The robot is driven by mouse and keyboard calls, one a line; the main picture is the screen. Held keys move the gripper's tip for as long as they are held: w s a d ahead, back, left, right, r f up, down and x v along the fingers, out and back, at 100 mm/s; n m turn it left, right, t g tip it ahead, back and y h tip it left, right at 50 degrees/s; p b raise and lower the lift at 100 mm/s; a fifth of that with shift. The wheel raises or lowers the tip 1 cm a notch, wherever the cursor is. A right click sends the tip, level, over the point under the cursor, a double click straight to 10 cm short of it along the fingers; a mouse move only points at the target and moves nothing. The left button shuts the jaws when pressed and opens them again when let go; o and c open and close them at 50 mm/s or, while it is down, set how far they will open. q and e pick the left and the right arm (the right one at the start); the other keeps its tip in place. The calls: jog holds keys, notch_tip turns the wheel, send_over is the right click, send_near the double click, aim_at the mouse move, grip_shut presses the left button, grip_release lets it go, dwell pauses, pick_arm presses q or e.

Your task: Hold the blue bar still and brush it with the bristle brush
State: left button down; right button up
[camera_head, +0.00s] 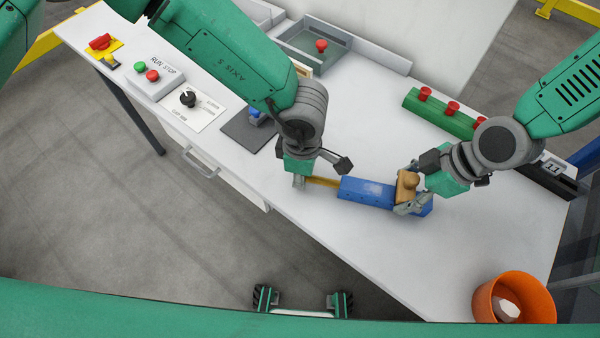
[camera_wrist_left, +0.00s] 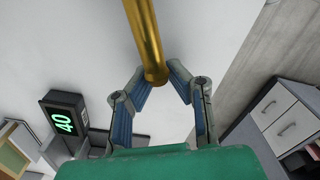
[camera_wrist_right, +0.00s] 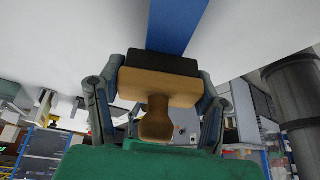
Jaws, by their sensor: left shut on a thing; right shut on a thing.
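The blue bar (camera_head: 367,192) lies along the front of the white table, with pale scuffed patches on its upper face. A brass-coloured rod (camera_head: 322,182) sticks out of its left end. My left gripper (camera_head: 300,182) is shut on this rod, which runs between the fingers in the left wrist view (camera_wrist_left: 143,35). My right gripper (camera_head: 408,203) is shut on the wooden bristle brush (camera_head: 407,184) over the bar's right part. The right wrist view shows the brush's wooden block (camera_wrist_right: 158,85) with dark bristles (camera_wrist_right: 160,64) against or just above the bar; contact is unclear.
An orange bucket (camera_head: 483,300) with a pale object inside stands at the front right. A green block with red knobs (camera_head: 440,116) lies behind the right gripper. A grey tray (camera_head: 310,42) is at the back; button boxes (camera_head: 152,84) stand left. The table's front edge is close.

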aim_at(359, 185)
jog(key=shift+s+d, duration=0.25)
jog(key=shift+d, duration=0.95)
jog(key=shift+s+d, duration=0.2)
jog(key=shift+d, duration=0.95)
jog(key=shift+w+a+f, duration=0.1)
jog(key=shift+w+a, duration=0.05)
jog(key=shift+a, duration=0.6)
jog(key=shift+w+a, duration=0.1)
jog(key=shift+a, duration=0.6)
jog(key=shift+w+a, duration=0.3)
jog(key=shift+a, duration=1.3)
jog(key=shift+w+a, duration=0.25)
jog(key=shift+a, duration=1.3)
jog(key=shift+w+a, duration=0.3)
jog(key=shift+a, duration=1.3)
jog(key=shift+s+d+r, duration=0.1)
jog(key=shift+s+d, duration=0.05)
jog(key=shift+d, duration=0.7)
jog(key=shift+s+d+r, duration=0.1)
jog(key=shift+d, duration=0.7)
jog(key=shift+s+d+f, duration=0.1)
jog(key=shift+s+d, duration=0.1)
jog(key=shift+d, duration=0.85)
jog(key=shift+s+d+f, duration=0.1)
jog(key=shift+s+d, duration=0.15)
jog(key=shift+d, duration=0.8)
jog(key=shift+s+d+f, duration=0.1)
jog(key=shift+s+d, duration=0.1)
jog(key=shift+d, duration=0.85)
